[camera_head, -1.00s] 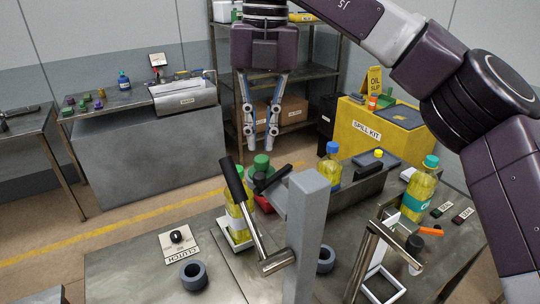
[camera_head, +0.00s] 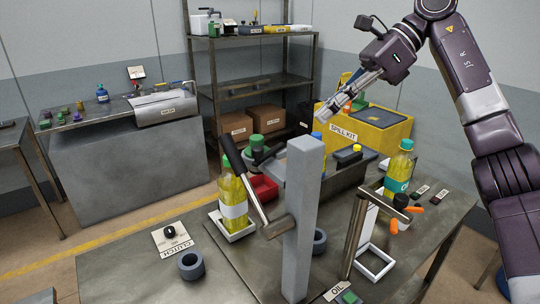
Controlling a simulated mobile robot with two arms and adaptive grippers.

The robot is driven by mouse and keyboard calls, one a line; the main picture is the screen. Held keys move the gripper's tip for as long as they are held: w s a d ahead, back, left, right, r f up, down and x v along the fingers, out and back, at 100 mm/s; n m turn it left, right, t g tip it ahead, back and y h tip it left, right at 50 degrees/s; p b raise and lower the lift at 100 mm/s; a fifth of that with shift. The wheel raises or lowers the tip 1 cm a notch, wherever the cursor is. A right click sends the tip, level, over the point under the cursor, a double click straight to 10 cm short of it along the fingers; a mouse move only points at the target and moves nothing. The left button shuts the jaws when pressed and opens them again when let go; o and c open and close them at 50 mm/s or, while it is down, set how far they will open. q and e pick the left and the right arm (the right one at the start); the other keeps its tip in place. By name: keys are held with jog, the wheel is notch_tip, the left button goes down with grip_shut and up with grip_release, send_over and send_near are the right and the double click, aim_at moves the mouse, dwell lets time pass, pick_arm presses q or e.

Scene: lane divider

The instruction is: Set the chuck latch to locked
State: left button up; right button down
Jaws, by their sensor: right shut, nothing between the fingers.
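No part carries a readable chuck latch label. A lever with a black handle (camera_head: 232,155) and a metal shaft leans up and left from the grey post (camera_head: 304,215) on the near table. A plate marked CLUTCH (camera_head: 172,240) with a black knob (camera_head: 170,232) lies to its left. A second metal lever (camera_head: 354,235) stands right of the post. My right gripper (camera_head: 328,112) is shut and empty, in the air beyond the post in the picture, its fingers pointing down and left. It appears clear of all the levers. My left gripper is out of view.
Bottles of yellow liquid stand on the table, one in a white tray (camera_head: 237,232) and one at right (camera_head: 397,172). A grey ring (camera_head: 191,265) lies near the plate. A yellow spill kit box (camera_head: 372,130) and a shelf (camera_head: 250,85) stand behind.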

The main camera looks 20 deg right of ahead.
jog(key=d+n, duration=0.1)
jog(key=d, duration=0.1)
jog(key=p, duration=0.1)
send_near(264, 159)
notch_tip(264, 159, down, 3)
jog(key=s, duration=0.1)
jog(key=a, duration=0.1)
jog(key=a+p, duration=0.2)
jog(key=shift+w+t+y, duration=0.3)
jog(key=shift+w, duration=0.05)
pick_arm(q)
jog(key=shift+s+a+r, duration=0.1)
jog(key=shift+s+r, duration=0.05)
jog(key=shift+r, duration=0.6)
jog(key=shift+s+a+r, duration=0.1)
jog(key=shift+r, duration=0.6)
pick_arm(e)
jog(key=shift+w+a+f, duration=0.1)
jog(key=shift+a+f, duration=0.05)
jog(key=shift+a, duration=0.4)
